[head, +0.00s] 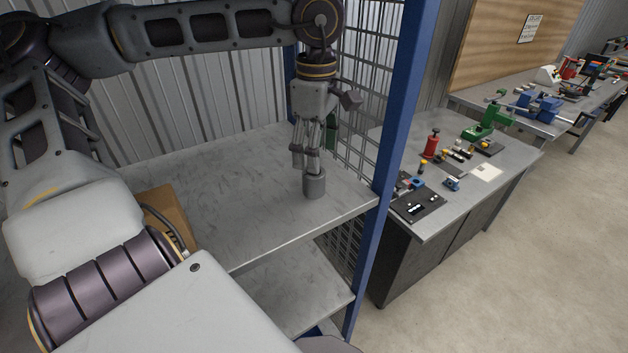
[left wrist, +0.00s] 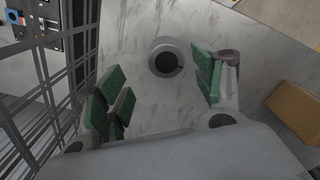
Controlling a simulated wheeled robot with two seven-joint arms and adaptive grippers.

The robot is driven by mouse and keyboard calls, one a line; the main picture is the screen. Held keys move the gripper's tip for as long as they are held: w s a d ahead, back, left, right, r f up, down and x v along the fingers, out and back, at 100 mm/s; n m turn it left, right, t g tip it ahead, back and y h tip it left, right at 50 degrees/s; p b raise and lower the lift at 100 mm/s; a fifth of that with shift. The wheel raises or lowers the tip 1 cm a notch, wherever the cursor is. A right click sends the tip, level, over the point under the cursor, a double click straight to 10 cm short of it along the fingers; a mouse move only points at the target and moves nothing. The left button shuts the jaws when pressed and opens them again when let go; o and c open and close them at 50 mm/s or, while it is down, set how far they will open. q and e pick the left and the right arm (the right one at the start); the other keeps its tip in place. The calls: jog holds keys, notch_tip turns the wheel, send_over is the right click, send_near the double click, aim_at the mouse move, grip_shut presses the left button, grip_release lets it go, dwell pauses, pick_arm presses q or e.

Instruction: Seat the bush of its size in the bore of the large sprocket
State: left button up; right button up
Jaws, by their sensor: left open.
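A grey cylindrical bush (head: 314,188) stands upright on the grey metal shelf (head: 240,205), near its front right corner. In the left wrist view, the bush (left wrist: 168,43) shows its round top rim and dark bore. My left gripper (head: 308,160) points down at the bush from just above. In the left wrist view the gripper (left wrist: 165,95) has its green-padded fingers spread wide, with the bush lying between and beyond the tips; nothing is held. I cannot make out the large sprocket in either view. My right gripper is not in view.
A blue post (head: 400,130) and wire mesh (head: 358,90) close the shelf's right side. A cardboard box (head: 172,212) sits on the shelf to the left. Beyond the post, a workbench (head: 515,165) carries several tools and parts. Much of the shelf is clear.

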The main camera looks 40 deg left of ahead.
aim_at(313, 176)
pick_arm(q)
jog(key=shift+f, duration=0.65)
jog(key=shift+s, duration=0.1)
jog(key=shift+f, duration=0.15)
jog(key=shift+s+d+f+p, duration=0.15)
jog(key=shift+f+p, duration=0.1)
jog(key=shift+f, duration=0.25)
jog(key=shift+s+f+p, duration=0.1)
jog(key=shift+f+p, duration=0.1)
jog(key=shift+f, duration=0.3)
jog(key=shift+f+p, duration=0.3)
jog(key=shift+f, duration=1.25)
jog(key=c, duration=1.3)
jog(key=shift+o, duration=0.2)
jog(key=shift+s+r, duration=0.1)
jog(key=shift+r, duration=0.1)
